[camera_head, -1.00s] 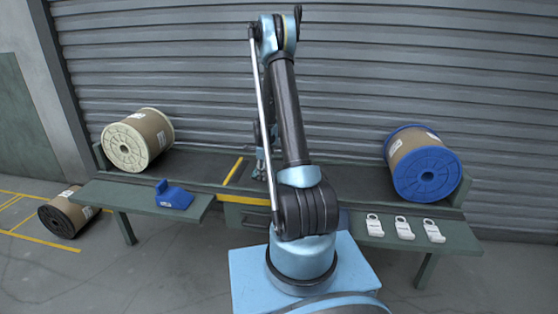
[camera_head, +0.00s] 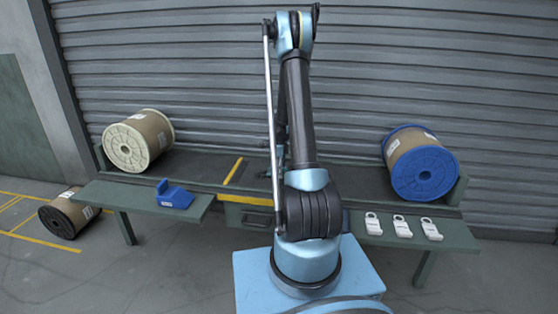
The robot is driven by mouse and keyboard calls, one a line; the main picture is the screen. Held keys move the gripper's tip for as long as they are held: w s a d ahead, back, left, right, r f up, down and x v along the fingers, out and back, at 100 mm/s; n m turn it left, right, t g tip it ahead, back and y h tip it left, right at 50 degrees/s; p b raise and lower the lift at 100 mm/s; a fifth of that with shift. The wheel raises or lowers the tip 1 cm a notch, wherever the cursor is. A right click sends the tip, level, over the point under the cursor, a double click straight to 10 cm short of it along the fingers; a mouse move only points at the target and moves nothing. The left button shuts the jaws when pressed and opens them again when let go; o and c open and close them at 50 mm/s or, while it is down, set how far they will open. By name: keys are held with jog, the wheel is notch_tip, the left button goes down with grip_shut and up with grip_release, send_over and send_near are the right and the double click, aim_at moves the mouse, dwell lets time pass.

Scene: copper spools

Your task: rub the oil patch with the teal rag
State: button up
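I see neither the teal rag nor the oil patch; my arm covers the middle of the bench. My gripper (camera_head: 281,160) is low over the bench's middle, right of the yellow stripe, and mostly hidden behind my own arm. Its fingers are too small and covered to tell whether they are open or hold anything. The dark green bench (camera_head: 206,168) runs along the shutter.
A cream-ended spool (camera_head: 127,148) lies at the bench's left, a blue-ended spool (camera_head: 424,174) at its right. A blue wedge block (camera_head: 174,195) sits on the left shelf, white tags (camera_head: 402,227) on the right shelf. A black-ended spool (camera_head: 58,221) lies on the floor.

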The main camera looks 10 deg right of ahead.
jog(key=shift+a+r, duration=0.15)
jog(key=shift+r, duration=1.45)
jog(key=shift+a+r, duration=0.15)
jog(key=shift+r, duration=1.4)
jog(key=shift+d, duration=0.15)
